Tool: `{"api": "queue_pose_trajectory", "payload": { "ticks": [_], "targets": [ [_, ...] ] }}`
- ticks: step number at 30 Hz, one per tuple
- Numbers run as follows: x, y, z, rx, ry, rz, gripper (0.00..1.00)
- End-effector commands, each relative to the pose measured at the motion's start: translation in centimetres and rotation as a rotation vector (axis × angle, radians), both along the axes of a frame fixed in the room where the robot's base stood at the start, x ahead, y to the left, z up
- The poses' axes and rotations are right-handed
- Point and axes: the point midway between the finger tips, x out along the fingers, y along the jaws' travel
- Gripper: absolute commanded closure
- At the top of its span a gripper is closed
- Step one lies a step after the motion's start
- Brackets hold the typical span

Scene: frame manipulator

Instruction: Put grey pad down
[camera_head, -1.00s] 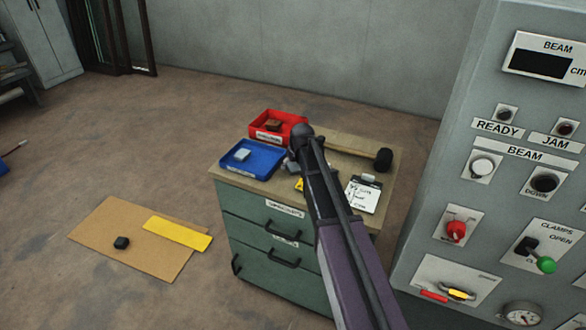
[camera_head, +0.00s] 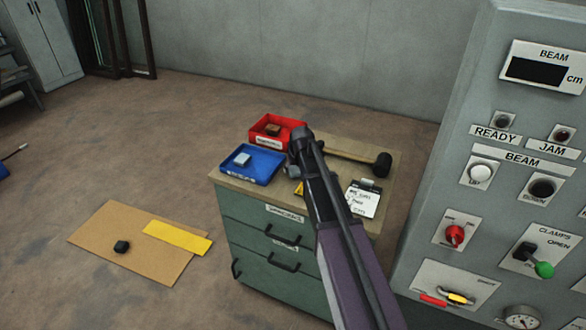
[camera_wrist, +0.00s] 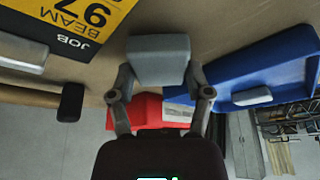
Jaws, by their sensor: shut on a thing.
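My gripper (camera_wrist: 160,85) is shut on the grey pad (camera_wrist: 160,58), a block with rounded edges, in the wrist view. The wrist view shows the bench top upside down. I cannot tell whether the pad touches the bench top. In the head view my arm hides most of the gripper and the pad, over the bench top to the right of the blue tray (camera_head: 262,177). The blue tray also shows in the wrist view (camera_wrist: 285,50), right of the held pad. A light grey pad (camera_head: 242,159) lies in the blue tray.
A red tray (camera_head: 290,121) with a brown block stands behind the blue one. A mallet (camera_head: 382,164) and a clipboard (camera_head: 362,200) lie on the right of the green drawer bench (camera_head: 250,237). A yellow job card (camera_wrist: 95,15) is near the pad. The control panel (camera_head: 440,180) stands right.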

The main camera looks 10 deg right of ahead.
Motion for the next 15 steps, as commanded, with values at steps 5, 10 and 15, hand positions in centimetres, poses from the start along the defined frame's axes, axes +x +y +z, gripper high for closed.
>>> {"api": "queue_pose_trajectory", "payload": {
  "ticks": [5, 10, 15],
  "targets": [
    [0.0, 0.0, 1.7, 0.000, 0.000, 0.000, 0.91],
    [0.0, 0.0, 3.3, 0.000, 0.000, 0.000, 0.91],
    [-4.6, -0.1, 3.1, 0.000, 0.000, 0.000, 0.91]
  ]
}}
